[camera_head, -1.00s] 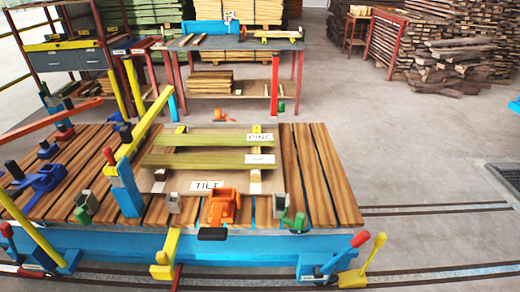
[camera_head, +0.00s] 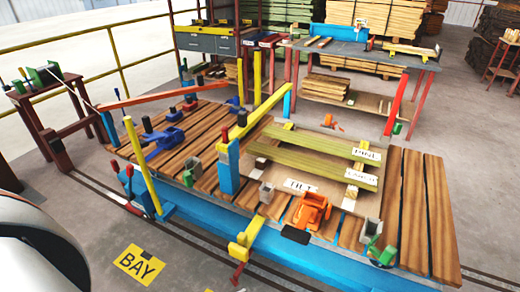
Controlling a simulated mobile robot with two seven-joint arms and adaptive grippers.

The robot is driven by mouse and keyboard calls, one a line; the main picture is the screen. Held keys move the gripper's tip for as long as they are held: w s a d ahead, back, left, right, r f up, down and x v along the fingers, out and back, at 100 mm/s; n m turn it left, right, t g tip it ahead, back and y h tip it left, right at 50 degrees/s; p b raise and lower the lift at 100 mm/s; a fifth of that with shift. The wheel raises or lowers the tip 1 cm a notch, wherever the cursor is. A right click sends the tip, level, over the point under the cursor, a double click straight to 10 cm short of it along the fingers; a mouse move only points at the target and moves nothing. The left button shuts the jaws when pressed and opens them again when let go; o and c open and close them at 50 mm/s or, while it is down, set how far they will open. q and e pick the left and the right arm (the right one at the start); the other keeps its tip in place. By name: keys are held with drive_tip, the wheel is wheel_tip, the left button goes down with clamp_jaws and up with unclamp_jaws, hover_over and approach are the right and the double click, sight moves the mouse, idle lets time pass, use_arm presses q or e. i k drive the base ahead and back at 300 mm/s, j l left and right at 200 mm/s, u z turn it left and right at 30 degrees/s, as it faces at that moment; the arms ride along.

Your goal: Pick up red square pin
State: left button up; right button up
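I cannot tell for certain which thing is the red square pin. A red upright bar (camera_head: 396,103) stands by the far table's front right leg. A long orange-red bar (camera_head: 155,97) slopes over the back left of the slatted workbench (camera_head: 418,205). Small red handle ends show on the clamps, too small to make out their shape. Neither of my grippers is in view.
The workbench holds an orange clamp (camera_head: 307,212), blue clamps (camera_head: 165,141) and green boards (camera_head: 318,162). A yellow post (camera_head: 143,168) rises at its front left. A small dark red stand (camera_head: 52,112) is at left.

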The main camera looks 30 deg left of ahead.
sight(224, 129)
drive_tip(key=j+z, duration=0.3)
drive_tip(key=j, duration=1.15)
drive_tip(key=k, duration=0.1)
